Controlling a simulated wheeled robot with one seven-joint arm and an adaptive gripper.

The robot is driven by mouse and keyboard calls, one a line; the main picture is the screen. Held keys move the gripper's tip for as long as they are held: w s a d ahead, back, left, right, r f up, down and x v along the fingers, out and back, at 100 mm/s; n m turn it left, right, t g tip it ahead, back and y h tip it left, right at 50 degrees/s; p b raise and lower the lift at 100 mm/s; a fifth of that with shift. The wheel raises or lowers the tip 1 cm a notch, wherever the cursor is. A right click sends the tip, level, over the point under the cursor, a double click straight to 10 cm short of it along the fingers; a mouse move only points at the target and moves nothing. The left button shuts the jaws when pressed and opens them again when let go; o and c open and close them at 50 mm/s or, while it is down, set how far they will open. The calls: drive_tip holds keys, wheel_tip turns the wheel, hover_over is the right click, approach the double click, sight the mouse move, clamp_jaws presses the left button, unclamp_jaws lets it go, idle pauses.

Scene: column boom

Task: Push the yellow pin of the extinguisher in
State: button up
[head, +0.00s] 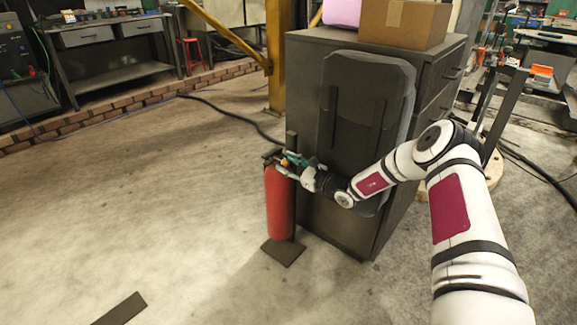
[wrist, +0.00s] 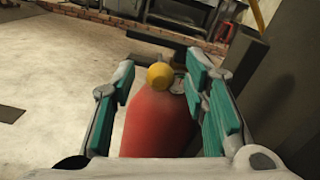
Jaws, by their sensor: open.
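The red extinguisher (head: 279,203) stands upright on a dark base plate (head: 284,251) beside the dark cabinet. Its red body (wrist: 158,122) also shows in the wrist view, between my fingers. The yellow pin (wrist: 160,75) shows as a round knob at the top of the body, a little left of the middle between the fingertips. In the head view the yellow pin (head: 284,162) is a tiny spot by my fingers. My gripper (head: 288,162) is at the top of the extinguisher. In the wrist view my gripper (wrist: 158,80) is open, its green-padded fingers on either side of the pin. Whether anything touches the pin I cannot tell.
A dark cabinet (head: 303,115) stands right behind the extinguisher, with a cardboard box (head: 403,24) on top. A dark post (wrist: 243,62) rises close to the right finger. A dark flat strip (head: 120,309) lies on the floor. The floor to the left is mostly clear.

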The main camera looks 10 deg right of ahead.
clamp_jaws()
drive_tip(key=shift+x, duration=1.2)
unclamp_jaws()
drive_tip(key=v, duration=1.2)
